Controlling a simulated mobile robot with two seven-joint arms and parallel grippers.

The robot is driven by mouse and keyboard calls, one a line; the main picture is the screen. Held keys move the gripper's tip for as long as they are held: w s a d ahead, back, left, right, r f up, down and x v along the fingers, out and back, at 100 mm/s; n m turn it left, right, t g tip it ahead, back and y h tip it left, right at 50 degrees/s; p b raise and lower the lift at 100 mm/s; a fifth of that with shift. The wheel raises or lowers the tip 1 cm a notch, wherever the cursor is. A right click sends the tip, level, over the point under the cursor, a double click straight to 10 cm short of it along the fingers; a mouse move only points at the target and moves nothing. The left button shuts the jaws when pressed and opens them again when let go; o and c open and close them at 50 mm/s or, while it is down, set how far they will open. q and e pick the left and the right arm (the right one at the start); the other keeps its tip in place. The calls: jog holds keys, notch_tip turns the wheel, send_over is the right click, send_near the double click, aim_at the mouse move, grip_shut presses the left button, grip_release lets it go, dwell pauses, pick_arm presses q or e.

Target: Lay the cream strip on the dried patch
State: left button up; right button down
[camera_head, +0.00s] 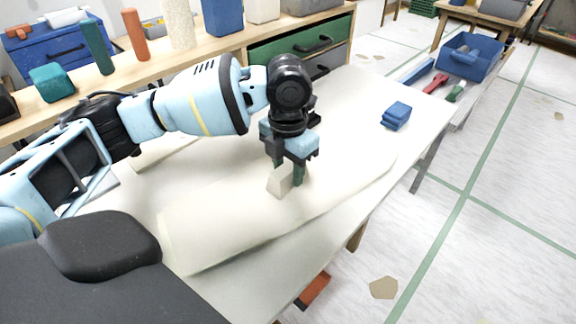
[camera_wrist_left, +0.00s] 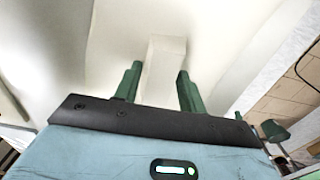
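The cream strip (camera_head: 215,220) lies long and pale across the white table, its front edge standing out against the table. A small cream block (camera_head: 279,182) stands at its middle. My left gripper (camera_head: 287,172) points down with its green fingers at this block. In the left wrist view the fingers (camera_wrist_left: 159,88) flank the cream block (camera_wrist_left: 164,65) closely on both sides and look shut on it. The pale sheet around it fills the wrist view's top. I cannot pick out the dried patch from the pale surfaces. My right gripper is not in view.
A blue block (camera_head: 396,115) sits on the table's right part. A blue bin (camera_head: 470,57) stands at the far right. Open floor lies right of the table.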

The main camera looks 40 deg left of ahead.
aim_at(289, 168)
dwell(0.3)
pick_arm(q)
jog(key=shift+r, duration=0.3)
jog(key=shift+r+p, duration=1)
jog(key=shift+r, duration=4.85)
